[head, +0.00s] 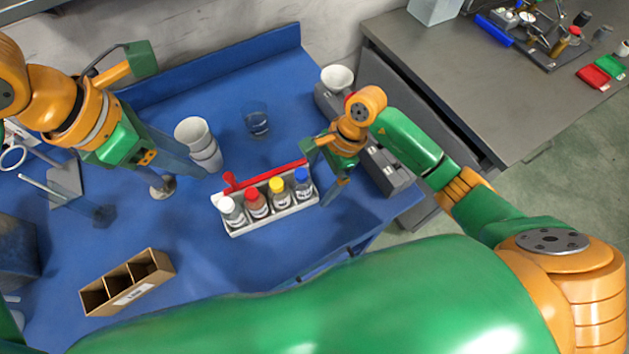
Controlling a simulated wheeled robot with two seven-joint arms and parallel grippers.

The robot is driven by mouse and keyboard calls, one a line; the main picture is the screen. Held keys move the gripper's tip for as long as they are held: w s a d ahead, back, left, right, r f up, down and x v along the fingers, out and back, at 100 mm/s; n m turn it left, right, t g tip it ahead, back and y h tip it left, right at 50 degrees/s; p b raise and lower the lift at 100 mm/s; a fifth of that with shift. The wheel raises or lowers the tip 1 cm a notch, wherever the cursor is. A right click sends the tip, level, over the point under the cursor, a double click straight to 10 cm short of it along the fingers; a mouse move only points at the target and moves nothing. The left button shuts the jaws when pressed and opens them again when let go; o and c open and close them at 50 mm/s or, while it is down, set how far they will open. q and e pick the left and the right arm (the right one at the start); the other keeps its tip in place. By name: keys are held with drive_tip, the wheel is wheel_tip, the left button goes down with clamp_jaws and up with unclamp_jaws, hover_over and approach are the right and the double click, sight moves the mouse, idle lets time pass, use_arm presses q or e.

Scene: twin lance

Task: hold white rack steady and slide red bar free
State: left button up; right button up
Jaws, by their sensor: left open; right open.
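The white rack (272,221) stands on the blue table and holds several small bottles with white, red, yellow and blue caps. The red bar (265,174) lies along the rack's far side, with a raised knob at its left end. My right gripper (324,184) is open at the rack's right end, close to the bar's right end; its arm hides whether it touches either. My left gripper (182,179) is open and empty, to the left of the rack and apart from it.
Stacked white cups (197,142) stand beside my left gripper, and a clear glass (257,122) stands behind the rack. A cardboard divider box (128,282) is at front left. A white bowl (337,78) sits at back right. The table in front of the rack is clear.

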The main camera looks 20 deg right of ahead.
drive_tip(key=shift+x, duration=1.25)
drive_tip(key=c, duration=1.3)
use_arm(q)
drive_tip(key=shift+c, duration=0.4)
use_arm(e)
drive_tip(key=shift+c, duration=1.1)
use_arm(q)
clamp_jaws()
drive_tip(key=s+d+f+n+g+h, duration=0.3)
drive_tip(key=s+d+g+h, duration=0.2)
drive_tip(key=s+d+h, duration=0.5)
use_arm(e)
drive_tip(key=shift+a+r, duration=0.1)
use_arm(q)
drive_tip(key=a+f+n+t+h, duration=0.1)
drive_tip(key=a+f+n+t, duration=0.7)
drive_tip(key=n, duration=0.9)
drive_tip(key=a+t, duration=0.3)
drive_tip(key=t, duration=0.2)
drive_tip(key=shift+w+a+t, duration=0.25)
drive_tip(key=shift+w+t, duration=0.1)
drive_tip(key=shift+t, duration=0.05)
drive_tip(key=shift+f, duration=0.1)
